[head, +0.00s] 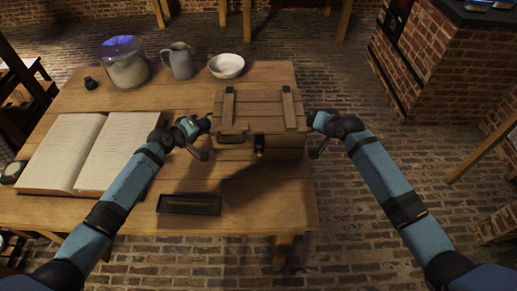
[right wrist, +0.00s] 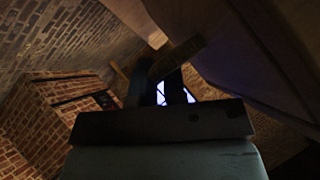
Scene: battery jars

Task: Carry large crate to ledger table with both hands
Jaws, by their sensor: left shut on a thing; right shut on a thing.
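The large wooden crate (head: 262,103) has a closed plank lid with two straps and a dark front handle. In the head view it is over the right part of the wooden ledger table (head: 245,205), its right side near the table's right edge. A shadow falls on the table in front of it; I cannot tell for sure whether its underside touches the tabletop. My left gripper (head: 207,124) is shut on the crate's left side. My right gripper (head: 312,121) is shut on its right side. The fingertips are mostly hidden. The right wrist view is dark and unclear.
An open ledger (head: 88,150) lies on the table's left. A glass jar (head: 125,64), a grey pitcher (head: 181,61) and a white bowl (head: 226,66) stand along the back. A dark shallow tray (head: 189,204) lies at the front. A brick counter (head: 425,60) stands at right.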

